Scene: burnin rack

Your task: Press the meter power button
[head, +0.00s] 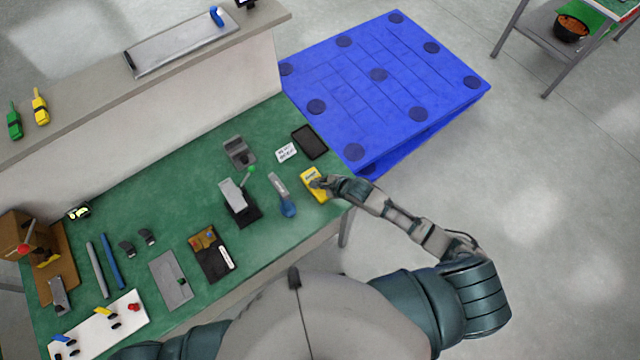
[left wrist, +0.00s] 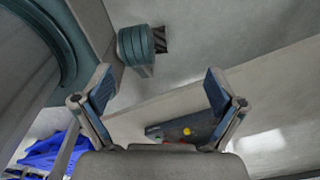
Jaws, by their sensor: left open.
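The yellow meter (head: 309,189) lies on the green bench top near its right end. Its dark display shows at the top; the power button is too small or covered to make out. My right gripper (head: 323,183) is at the meter's right side, over part of its face. I cannot tell whether it touches the meter or whether its fingers are open or shut. My left gripper (left wrist: 160,92) is open and empty in the left wrist view, its two fingers wide apart. It does not show in the head view.
Left of the meter lie a blue-handled tool (head: 284,202) and a toggle-clamp fixture (head: 238,202) with a green knob. Behind are a white label card (head: 286,152) and a black tray (head: 310,142). A blue pallet (head: 400,75) stands beyond the bench on the floor.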

